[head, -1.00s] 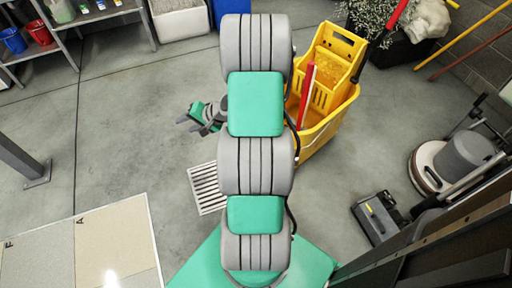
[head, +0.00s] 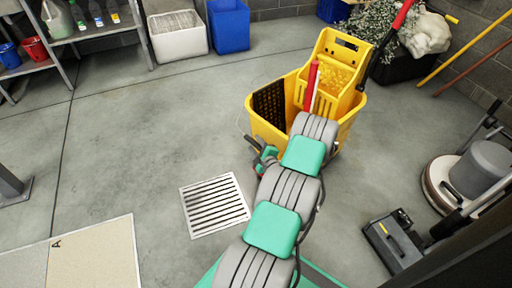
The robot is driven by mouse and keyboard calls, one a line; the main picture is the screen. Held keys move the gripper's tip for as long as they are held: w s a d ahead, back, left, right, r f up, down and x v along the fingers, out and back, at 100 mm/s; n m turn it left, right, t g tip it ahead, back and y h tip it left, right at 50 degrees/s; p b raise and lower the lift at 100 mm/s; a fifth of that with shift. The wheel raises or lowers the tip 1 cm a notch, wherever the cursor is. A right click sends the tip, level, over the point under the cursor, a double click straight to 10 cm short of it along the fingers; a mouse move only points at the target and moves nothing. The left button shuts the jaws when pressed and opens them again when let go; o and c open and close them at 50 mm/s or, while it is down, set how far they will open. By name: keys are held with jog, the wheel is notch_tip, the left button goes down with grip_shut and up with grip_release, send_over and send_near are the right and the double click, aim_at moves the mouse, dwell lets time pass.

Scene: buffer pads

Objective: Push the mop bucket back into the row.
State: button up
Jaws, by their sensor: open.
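The yellow mop bucket (head: 268,128) stands upright on the floor right of centre in the head view, with its wringer (head: 338,70) on top. A red handle (head: 312,85) rises at the wringer, and a dark pole with a red grip (head: 403,14) leans up to the right. My arm covers part of the bucket's near side. My gripper (head: 260,158) is open, at the bucket's near left side, partly hidden by my arm. I cannot tell whether it touches the bucket.
A white bin (head: 178,38) and a blue bin (head: 229,30) stand along the back wall. A dark box (head: 385,75) with mop heads stands back right. A floor machine (head: 470,180) is at right. A floor drain (head: 214,205) lies left of my arm. The floor left of the bucket is clear.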

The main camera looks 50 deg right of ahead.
jog(key=shift+w, duration=0.1)
grip_shut()
dwell(0.4)
dwell(1.0)
